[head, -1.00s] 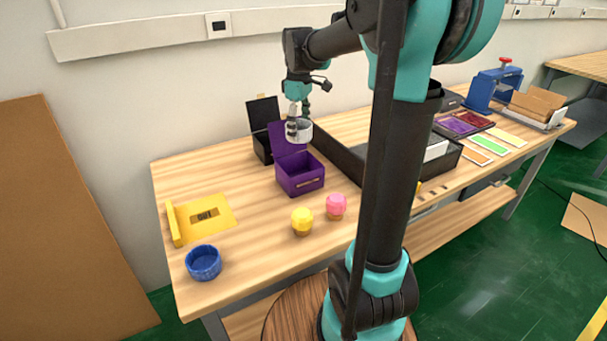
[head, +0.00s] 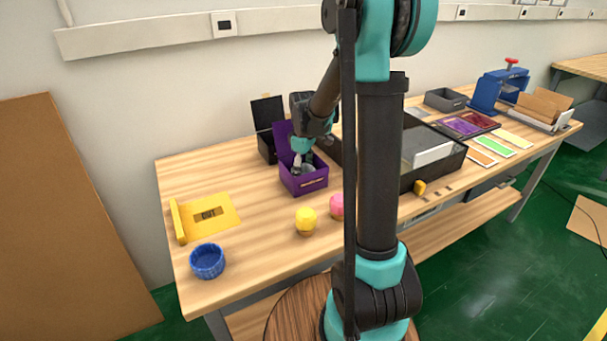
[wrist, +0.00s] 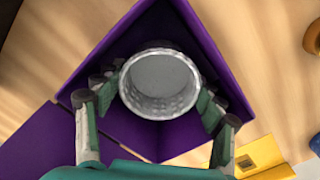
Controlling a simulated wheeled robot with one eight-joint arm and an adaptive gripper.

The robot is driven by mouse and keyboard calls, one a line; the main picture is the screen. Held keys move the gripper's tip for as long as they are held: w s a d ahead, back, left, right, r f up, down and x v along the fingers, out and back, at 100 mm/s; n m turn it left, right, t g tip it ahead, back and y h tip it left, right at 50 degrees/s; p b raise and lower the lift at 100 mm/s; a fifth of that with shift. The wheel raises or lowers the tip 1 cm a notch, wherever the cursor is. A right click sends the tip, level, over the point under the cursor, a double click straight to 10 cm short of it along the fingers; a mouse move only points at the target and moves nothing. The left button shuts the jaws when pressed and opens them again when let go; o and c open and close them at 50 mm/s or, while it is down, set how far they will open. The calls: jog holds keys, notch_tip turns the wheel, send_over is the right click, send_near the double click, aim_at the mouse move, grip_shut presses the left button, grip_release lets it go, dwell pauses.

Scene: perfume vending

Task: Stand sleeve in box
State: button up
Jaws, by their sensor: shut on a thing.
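The purple box (head: 303,183) stands open on the wooden table, its lid tilted up at the back. My gripper (head: 303,163) reaches down into the box's opening. In the wrist view, my gripper (wrist: 158,100) is shut on the sleeve (wrist: 160,84), a pale grey round ring with a textured rim. The sleeve is upright, seen from above, inside the outline of the purple walls (wrist: 215,45). Whether it touches the box floor cannot be told. In the head view the sleeve is mostly hidden by the gripper and box wall.
A black open box (head: 267,147) stands just behind. A large dark tray (head: 433,150) is to the right. Yellow (head: 305,219) and pink (head: 337,204) topped items stand in front. A yellow fixture (head: 212,214) and blue cup (head: 207,260) are left, with clear table between.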

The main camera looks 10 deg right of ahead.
jog(key=shift+f, duration=0.2)
jog(key=shift+f, duration=0.15)
jog(key=o, duration=0.8)
notch_tip(320, 180, up, 12)
jog(key=shift+r, duration=0.15)
dwell(0.3)
